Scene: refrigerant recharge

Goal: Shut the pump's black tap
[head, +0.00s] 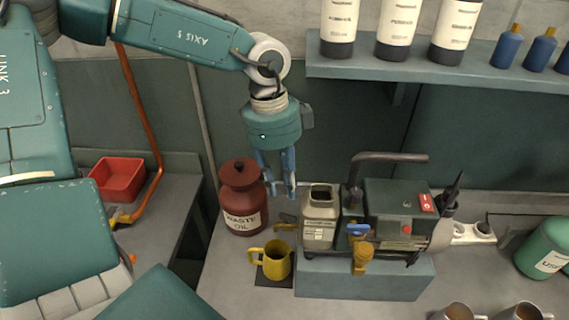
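The pump (393,200) is a dark grey-green box on a grey block, with a black curved bar over its top and a red switch label. On its front are a blue tap handle (357,230) and a brass-yellow fitting (362,257). A black tap cannot be singled out for sure; a small dark lever-like part (287,221) shows left of the beige can. My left gripper (283,193) points down, open and empty, left of the pump and above the gap between the red jar and the can. My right gripper is not in view.
A red waste oil jar (241,200) stands left of the beige can (320,215). A yellow mug (275,262) stands on a dark mat in front. A shelf (430,68) with bottles hangs above the pump. Metal cups stand at front right.

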